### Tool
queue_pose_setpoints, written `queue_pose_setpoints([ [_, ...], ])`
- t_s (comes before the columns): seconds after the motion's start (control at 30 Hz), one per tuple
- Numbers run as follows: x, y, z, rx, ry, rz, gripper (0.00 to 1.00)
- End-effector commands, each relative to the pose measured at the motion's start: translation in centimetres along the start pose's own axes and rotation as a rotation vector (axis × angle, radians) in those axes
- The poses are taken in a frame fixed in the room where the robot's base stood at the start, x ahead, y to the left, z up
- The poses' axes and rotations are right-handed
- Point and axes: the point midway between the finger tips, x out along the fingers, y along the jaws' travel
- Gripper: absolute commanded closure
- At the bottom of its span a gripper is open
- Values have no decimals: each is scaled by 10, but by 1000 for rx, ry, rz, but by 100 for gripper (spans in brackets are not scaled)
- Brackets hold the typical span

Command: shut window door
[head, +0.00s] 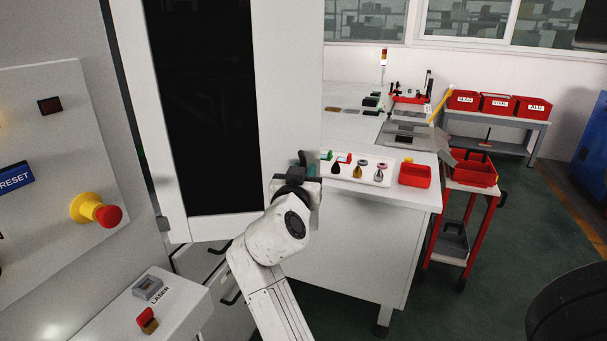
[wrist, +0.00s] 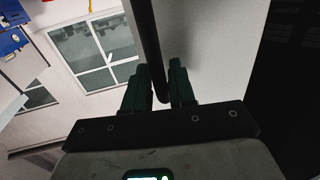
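The window door (head: 162,110) is a tall white-framed door with a dark glass pane, on the machine at the left in the head view. It stands swung out from the machine. In the wrist view its dark pane (wrist: 285,70) fills the right side. A black bar handle (wrist: 147,40) runs down between my fingers. My gripper (wrist: 158,85) has its two dark fingers close together on either side of the bar, near its lower end, and looks shut on it. In the head view my gripper (head: 305,165) is at the door's right part; the handle is mostly hidden there.
A control panel with a red emergency button (head: 108,215) is at the left. Free floor (head: 510,235) lies at the right.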

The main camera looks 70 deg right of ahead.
Motion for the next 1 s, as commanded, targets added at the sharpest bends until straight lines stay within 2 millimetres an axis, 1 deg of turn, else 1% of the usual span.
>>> queue_pose_setpoints([
  [0.03,0,0,0,0,0,0,70],
  [0.1,0,0,0,0,0,0,65],
  [0.33,-1,0,1,0,-1,-1,65],
  [0.43,-8,-1,2,-1,-1,-2,65],
  [0.57,-27,-1,3,0,0,-3,65],
  [0.8,-74,-1,3,1,1,-4,65],
  [0.9,-89,-1,2,0,0,-3,65],
  [1.0,-100,-1,2,-1,0,-2,65],
])
